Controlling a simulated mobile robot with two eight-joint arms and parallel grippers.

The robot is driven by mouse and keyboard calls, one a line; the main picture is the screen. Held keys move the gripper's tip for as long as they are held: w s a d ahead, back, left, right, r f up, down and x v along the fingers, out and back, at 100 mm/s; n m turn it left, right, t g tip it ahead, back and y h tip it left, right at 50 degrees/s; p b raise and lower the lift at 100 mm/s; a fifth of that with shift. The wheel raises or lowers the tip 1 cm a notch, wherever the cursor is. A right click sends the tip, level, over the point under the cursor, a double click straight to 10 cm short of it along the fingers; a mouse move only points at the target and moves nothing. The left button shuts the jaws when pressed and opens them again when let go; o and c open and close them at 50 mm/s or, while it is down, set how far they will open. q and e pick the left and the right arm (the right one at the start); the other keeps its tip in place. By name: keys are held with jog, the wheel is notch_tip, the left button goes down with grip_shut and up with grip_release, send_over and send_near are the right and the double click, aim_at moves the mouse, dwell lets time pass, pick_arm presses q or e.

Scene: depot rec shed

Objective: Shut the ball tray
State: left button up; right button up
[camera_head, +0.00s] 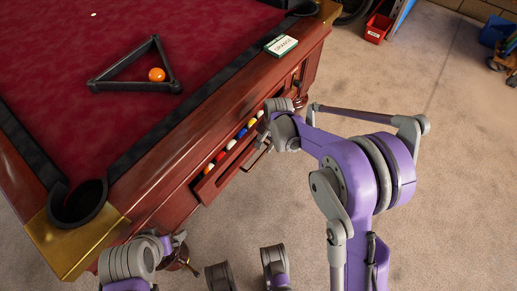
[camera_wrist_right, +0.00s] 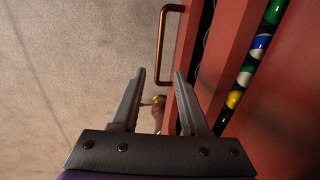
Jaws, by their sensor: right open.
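The ball tray (camera_head: 207,186) is a red-brown wooden drawer in the pool table's side. It stands out from the side, with a row of coloured balls (camera_head: 240,133) showing in it. Its copper bar handle (camera_wrist_right: 162,45) lies ahead of my right gripper (camera_wrist_right: 160,76) in the wrist view. This gripper is open and empty, its right finger close to the tray front (camera_wrist_right: 210,85); contact cannot be told. In the head view my right wrist hides part of the tray's far end. My left gripper (camera_head: 178,241) is low by the table's near corner; its jaws are unclear.
The pool table (camera_head: 60,60) fills the left, with a black triangle rack (camera_head: 125,84), an orange ball (camera_head: 157,75) and a small green-and-white box (camera_head: 281,45) on top. A red bin (camera_head: 377,29) stands on the floor behind. The carpet at right is mostly clear.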

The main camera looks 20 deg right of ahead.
aim_at(259, 158)
jog(key=f, duration=0.3)
jog(key=w+a+f+b, duration=0.1)
jog(key=f, duration=0.2)
jog(key=f+b, duration=0.1)
jog(key=f, duration=0.2)
jog(key=shift+w+a+f, duration=0.15)
jog(key=shift+f, duration=0.1)
grip_shut()
dwell(1.0)
